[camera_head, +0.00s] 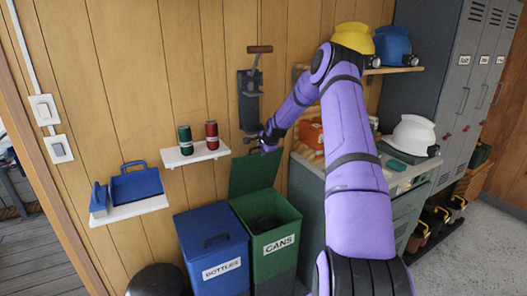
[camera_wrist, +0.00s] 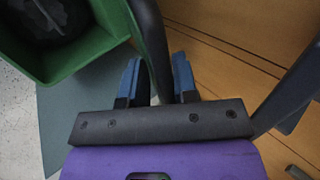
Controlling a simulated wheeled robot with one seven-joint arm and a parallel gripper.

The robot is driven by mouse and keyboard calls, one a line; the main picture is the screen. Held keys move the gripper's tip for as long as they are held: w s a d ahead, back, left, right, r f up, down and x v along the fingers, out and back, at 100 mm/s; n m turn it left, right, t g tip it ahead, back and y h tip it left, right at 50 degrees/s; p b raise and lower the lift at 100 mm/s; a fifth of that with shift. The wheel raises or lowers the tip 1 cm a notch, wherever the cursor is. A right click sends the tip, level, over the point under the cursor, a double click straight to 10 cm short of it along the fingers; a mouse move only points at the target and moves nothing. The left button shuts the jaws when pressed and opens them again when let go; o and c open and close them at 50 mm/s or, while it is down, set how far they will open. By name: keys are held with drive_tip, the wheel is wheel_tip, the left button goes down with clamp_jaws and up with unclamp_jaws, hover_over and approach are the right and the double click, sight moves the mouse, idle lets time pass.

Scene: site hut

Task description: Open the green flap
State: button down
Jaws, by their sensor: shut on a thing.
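The green flap (camera_head: 253,172) is the lid of the green bin marked CANS (camera_head: 278,252). It stands raised at the back of the bin, near the wooden wall, and the bin's dark inside shows. My gripper (camera_head: 268,143) is at the flap's top edge. In the wrist view, my gripper's blue fingers (camera_wrist: 156,80) are on both sides of a dark, narrow part that runs between them. It appears to belong to the flap, but I cannot tell whether it is its edge or a handle. The open green bin (camera_wrist: 88,45) is at the upper left there.
The blue bin marked BOTTLES (camera_head: 212,232) stands left of the green bin, lid down. A white shelf (camera_head: 196,155) with a green can and a red can is close on the left. A lever (camera_head: 250,92) on the wall is above. A grey cabinet (camera_head: 308,200) is to the right.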

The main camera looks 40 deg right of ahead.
drive_tip(key=c, duration=1.2)
unclamp_jaws()
drive_tip(key=shift+f, duration=0.15)
drive_tip(key=shift+o, duration=0.2)
drive_tip(key=v, duration=1)
drive_tip(key=shift+s+r, duration=0.25)
drive_tip(key=shift+r, duration=0.05)
